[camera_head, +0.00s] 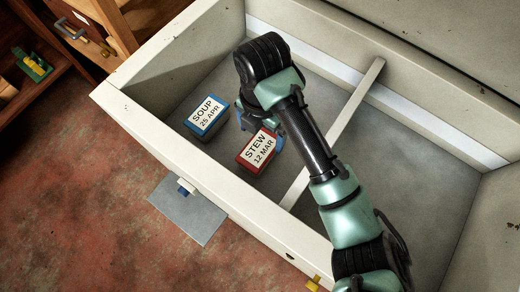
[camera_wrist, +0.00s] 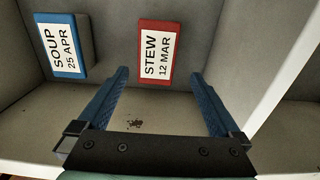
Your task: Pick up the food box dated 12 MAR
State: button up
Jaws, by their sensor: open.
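The food box dated 12 MAR (camera_head: 257,150) is red with a white label reading STEW. It sits on the floor of a large pale chest, left of a divider. In the wrist view the same STEW box (camera_wrist: 157,53) lies ahead of my fingertips, between their lines. My gripper (camera_wrist: 161,72) is open, with two blue fingers apart and nothing between them. In the head view my gripper is above and close beside the STEW box, partly hidden by my arm. A blue box labelled SOUP 25 APR (camera_head: 206,117) sits to its left; it also shows in the wrist view (camera_wrist: 60,46).
The chest's pale front wall (camera_head: 190,171) and the divider (camera_head: 334,132) bound the compartment with the boxes. The compartment right of the divider looks empty where visible. A wooden cabinet (camera_head: 84,38) stands at upper left.

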aim_at(260, 149)
jog(key=f+b, duration=0.1)
jog(key=f, duration=0.8)
jog(key=shift+w+a+f+b, duration=0.15)
jog(key=shift+a+f+b, duration=0.05)
jog(key=shift+f+b, duration=0.15)
jog(key=shift+r, duration=0.1)
grip_shut()
